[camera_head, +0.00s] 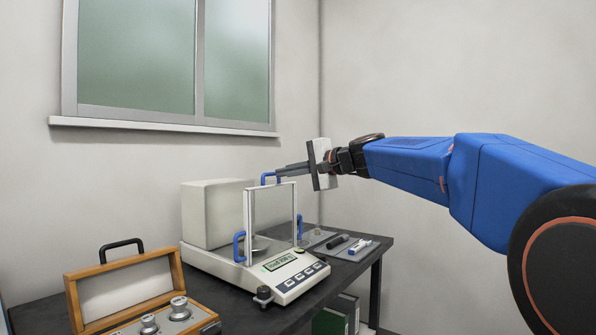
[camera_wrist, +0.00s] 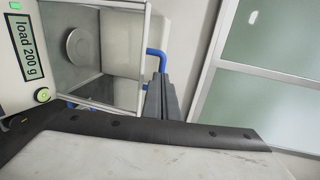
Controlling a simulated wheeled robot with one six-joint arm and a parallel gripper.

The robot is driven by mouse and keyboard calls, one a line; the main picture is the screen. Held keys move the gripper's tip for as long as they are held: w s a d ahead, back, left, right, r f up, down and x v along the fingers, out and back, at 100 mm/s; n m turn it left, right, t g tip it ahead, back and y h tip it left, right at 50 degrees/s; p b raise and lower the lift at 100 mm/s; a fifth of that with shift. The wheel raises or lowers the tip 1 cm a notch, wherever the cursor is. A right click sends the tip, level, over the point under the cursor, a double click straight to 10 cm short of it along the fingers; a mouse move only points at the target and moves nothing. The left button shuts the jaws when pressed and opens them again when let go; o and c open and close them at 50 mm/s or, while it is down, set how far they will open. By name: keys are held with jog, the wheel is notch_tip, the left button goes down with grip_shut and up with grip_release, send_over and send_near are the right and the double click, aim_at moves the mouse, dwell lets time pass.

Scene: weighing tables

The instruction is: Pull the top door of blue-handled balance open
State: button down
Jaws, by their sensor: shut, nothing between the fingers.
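The blue-handled balance (camera_head: 215,262) stands on the dark table, with a clear glass chamber (camera_head: 273,215) at its front. A blue top handle (camera_head: 270,176) rises from the chamber's upper edge; it also shows in the wrist view (camera_wrist: 158,54). Other blue handles sit on the left side (camera_head: 239,247) and right side (camera_head: 299,227). The top door looks closed. My gripper (camera_head: 281,171) is shut and empty, its fingertips right at the top handle; it also shows in the wrist view (camera_wrist: 165,82). Whether they touch it, I cannot tell. The pan (camera_wrist: 80,45) looks empty.
An open wooden weight case (camera_head: 160,298) with metal weights stands at the front left. Behind the right of the balance, a grey tray (camera_head: 342,251) holds pen-like items. The wall and window (camera_head: 140,60) are behind.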

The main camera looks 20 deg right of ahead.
aim_at(259, 184)
jog(key=shift+x, duration=0.75)
jog(key=x, duration=0.3)
jog(key=r+x, duration=0.1)
jog(key=x, duration=0.4)
jog(key=shift+w+a+r, duration=0.25)
jog(key=shift+w+a, duration=0.15)
jog(key=shift+s+d, duration=0.1)
